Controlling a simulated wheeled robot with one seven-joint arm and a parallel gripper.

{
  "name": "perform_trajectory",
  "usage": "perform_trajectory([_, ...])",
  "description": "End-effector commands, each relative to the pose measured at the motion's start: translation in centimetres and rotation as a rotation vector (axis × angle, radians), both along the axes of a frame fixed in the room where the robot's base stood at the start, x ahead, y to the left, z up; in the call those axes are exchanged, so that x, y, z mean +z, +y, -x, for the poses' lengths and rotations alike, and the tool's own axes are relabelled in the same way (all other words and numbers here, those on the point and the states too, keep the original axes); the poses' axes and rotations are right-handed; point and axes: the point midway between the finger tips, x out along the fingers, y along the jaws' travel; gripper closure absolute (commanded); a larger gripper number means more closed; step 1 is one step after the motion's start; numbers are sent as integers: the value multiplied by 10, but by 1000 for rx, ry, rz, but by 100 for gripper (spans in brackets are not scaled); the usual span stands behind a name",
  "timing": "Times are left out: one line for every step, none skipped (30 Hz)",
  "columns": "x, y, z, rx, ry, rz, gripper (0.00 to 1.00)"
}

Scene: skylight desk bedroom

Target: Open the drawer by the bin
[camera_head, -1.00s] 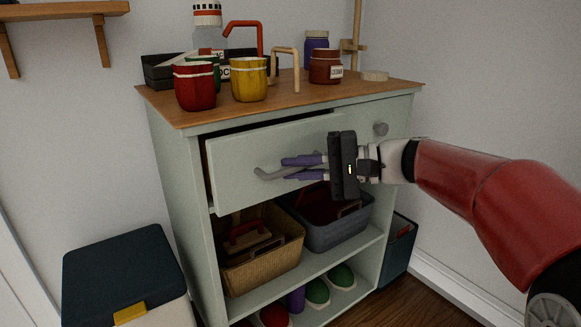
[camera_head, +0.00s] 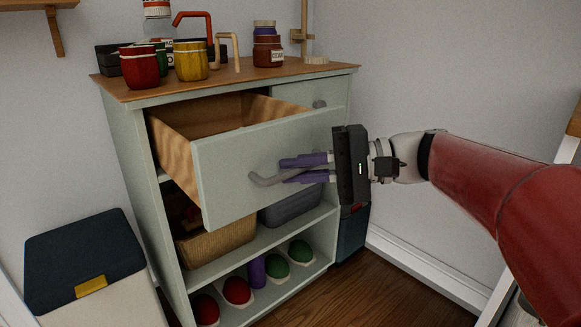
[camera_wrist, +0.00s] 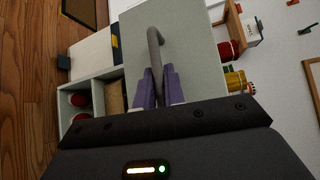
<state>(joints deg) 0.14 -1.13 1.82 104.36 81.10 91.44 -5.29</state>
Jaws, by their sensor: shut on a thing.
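The pale green drawer (camera_head: 235,165) by the bin is pulled well out of the cabinet, and its wooden inside (camera_head: 215,115) shows. My gripper (camera_head: 305,168) is shut on the drawer's grey bar handle (camera_head: 265,180), with its purple fingers around the handle's right part. In the wrist view the handle (camera_wrist: 153,45) runs down between the purple fingers (camera_wrist: 158,88). The bin (camera_head: 85,262), with a dark lid and yellow tab, stands on the floor left of the cabinet. The part of the drawer behind my gripper is hidden.
Red and yellow cups (camera_head: 190,62) and jars stand on the cabinet's wooden top (camera_head: 300,73). A second drawer with a round knob (camera_head: 319,104) is closed at the right. Baskets and several round items fill the lower shelves. Wooden floor (camera_head: 330,290) is free in front.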

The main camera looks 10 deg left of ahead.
Motion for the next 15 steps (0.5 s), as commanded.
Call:
perform_trajectory([-1, -2, 0, -3, 0, 1, 100])
perform_trajectory([-1, -2, 0, -3, 0, 1, 100])
perform_trajectory([-1, -2, 0, -2, 1, 1, 100])
perform_trajectory([-1, -2, 1, -2, 1, 1, 100])
perform_trajectory([-1, -2, 1, -2, 1, 1, 100])
perform_trajectory([-1, -2, 1, -2, 1, 1, 100])
perform_trajectory([-1, -2, 1, -2, 1, 1, 100])
perform_trajectory([-1, -2, 0, -2, 1, 1, 100])
perform_trajectory([-1, -2, 0, -2, 1, 1, 100])
perform_trajectory([-1, -2, 0, -2, 1, 1, 100])
perform_trajectory([-1, -2, 0, -2, 1, 1, 100])
perform_trajectory([-1, -2, 0, -3, 0, 1, 87])
perform_trajectory([-1, -2, 0, -3, 0, 1, 83])
perform_trajectory([-1, -2, 0, -2, 1, 1, 80])
perform_trajectory([-1, -2, 0, -2, 1, 0, 80])
